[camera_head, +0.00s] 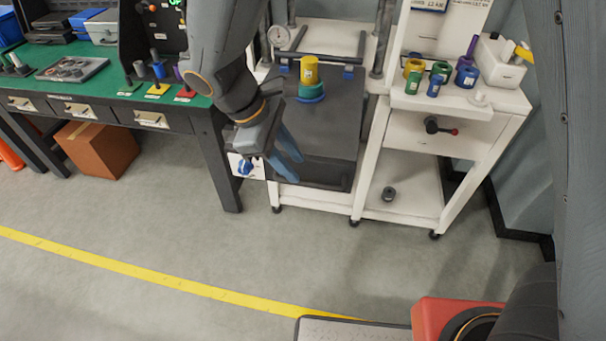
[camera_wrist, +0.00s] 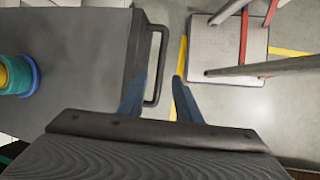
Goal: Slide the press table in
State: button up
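The press table (camera_head: 335,128) is a dark grey slab pulled out toward the front of the white press frame. It also fills the left of the wrist view (camera_wrist: 85,50). Its black bar handle (camera_wrist: 158,62) stands out from the front edge. My gripper (camera_head: 297,170) is at the front of the table, pointing down. In the wrist view its two blue fingers (camera_wrist: 160,80) are apart, one on each side of the handle bar, with gaps visible. Whether the tips are level with the bar is unclear. In the head view, my arm and gripper hide the handle.
A yellow, green and blue stack (camera_head: 310,80) stands on the press table. A white cart (camera_head: 500,100) with coloured rings adjoins on the right. A green-topped workbench (camera_head: 110,85) stands left, with a brown box (camera_head: 98,148) beneath.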

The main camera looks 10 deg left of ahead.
aim_at(307, 182)
jog(key=shift+p+x, duration=0.5)
jog(key=shift+x, duration=2.35)
jog(key=shift+c, duration=0.4)
grip_shut()
